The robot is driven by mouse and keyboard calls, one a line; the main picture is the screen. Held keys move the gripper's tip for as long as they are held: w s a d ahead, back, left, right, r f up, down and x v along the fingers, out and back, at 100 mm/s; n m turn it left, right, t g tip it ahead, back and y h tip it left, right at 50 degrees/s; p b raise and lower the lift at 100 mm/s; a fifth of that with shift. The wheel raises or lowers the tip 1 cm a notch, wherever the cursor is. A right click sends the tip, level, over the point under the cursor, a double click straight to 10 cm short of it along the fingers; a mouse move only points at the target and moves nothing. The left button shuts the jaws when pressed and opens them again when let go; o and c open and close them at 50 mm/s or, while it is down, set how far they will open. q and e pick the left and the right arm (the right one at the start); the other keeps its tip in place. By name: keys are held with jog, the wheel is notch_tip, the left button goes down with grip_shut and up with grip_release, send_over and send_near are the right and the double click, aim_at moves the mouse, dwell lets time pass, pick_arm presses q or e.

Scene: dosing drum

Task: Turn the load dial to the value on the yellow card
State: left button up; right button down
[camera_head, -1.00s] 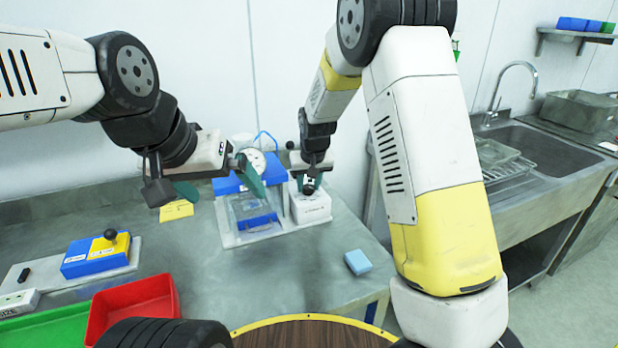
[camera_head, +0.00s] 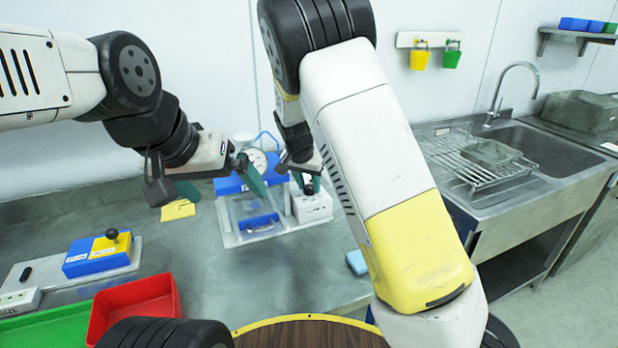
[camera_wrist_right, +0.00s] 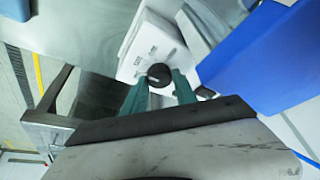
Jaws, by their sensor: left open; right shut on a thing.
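The load dial is a black knob (camera_wrist_right: 159,75) on a white box (camera_wrist_right: 150,42); the box also shows in the head view (camera_head: 314,207). My right gripper (camera_wrist_right: 160,85) is shut on the knob, with its green fingers on either side of it. In the head view my right gripper (camera_head: 309,183) is above the box, and it hides most of the knob. The yellow card (camera_head: 178,210) lies on the bench at the left of the machine; its writing is too small to read. My left gripper (camera_head: 216,186) is open and empty, above the bench between card and machine.
The blue machine (camera_head: 228,186) with a round gauge (camera_head: 256,161) stands beside the white box. A light blue block (camera_head: 356,262) lies near the bench's right edge. A red tray (camera_head: 135,305) and a blue and yellow box (camera_head: 95,256) are at the left. A sink is at right.

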aim_at(311, 185)
jog(key=shift+f, duration=0.1)
dwell(0.3)
jog(key=c, duration=1)
grip_release()
jog(key=shift+r, duration=0.6)
jog(key=v, duration=0.2)
jog(key=shift+r, duration=0.45)
jog(key=s+r, duration=0.1)
jog(key=s, duration=1.4)
jog(key=shift+s+d, duration=0.2)
